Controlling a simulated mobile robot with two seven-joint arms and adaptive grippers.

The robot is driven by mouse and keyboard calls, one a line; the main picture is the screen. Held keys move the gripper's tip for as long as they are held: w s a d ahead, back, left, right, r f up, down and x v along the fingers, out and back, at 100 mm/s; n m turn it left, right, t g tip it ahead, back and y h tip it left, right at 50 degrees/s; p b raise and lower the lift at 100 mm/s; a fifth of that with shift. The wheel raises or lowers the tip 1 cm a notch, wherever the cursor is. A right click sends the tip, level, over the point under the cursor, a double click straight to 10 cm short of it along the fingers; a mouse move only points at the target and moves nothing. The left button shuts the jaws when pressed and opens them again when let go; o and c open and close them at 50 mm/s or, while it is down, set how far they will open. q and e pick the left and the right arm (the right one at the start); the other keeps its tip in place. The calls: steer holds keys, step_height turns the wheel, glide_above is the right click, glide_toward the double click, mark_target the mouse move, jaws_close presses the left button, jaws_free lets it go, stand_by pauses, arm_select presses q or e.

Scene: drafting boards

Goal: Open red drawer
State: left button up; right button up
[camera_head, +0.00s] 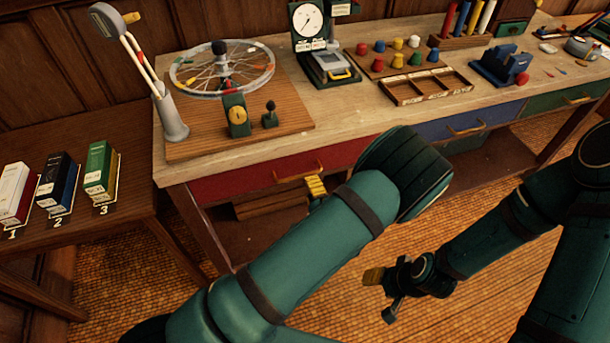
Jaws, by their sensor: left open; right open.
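The red drawer (238,181) is at the left end of the workbench's front, and its front looks flush with the bench. Its brass handle (299,174) shows on the right part of the red front. My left gripper (316,188) is mostly hidden behind my own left arm. A yellow finger pad shows just below and right of the handle; I cannot tell whether it touches. My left gripper is open. My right gripper (381,292) is open and empty, low over the woven floor, well apart from the drawer.
A blue drawer (440,128) and a green drawer (540,104) sit further right. The wooden workbench (350,108) carries a spoked wheel (222,68), a dial gauge (308,20) and a divided tray (428,87). A side table (100,225) with numbered boxes stands left.

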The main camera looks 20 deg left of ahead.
mark_target(304, 175)
arm_select(q)
steer(key=b+x, duration=0.1)
steer(key=x, duration=0.6)
steer(key=shift+w+a, duration=0.1)
steer(key=shift+w, duration=0.05)
steer(key=shift+o, duration=0.2)
jaws_close()
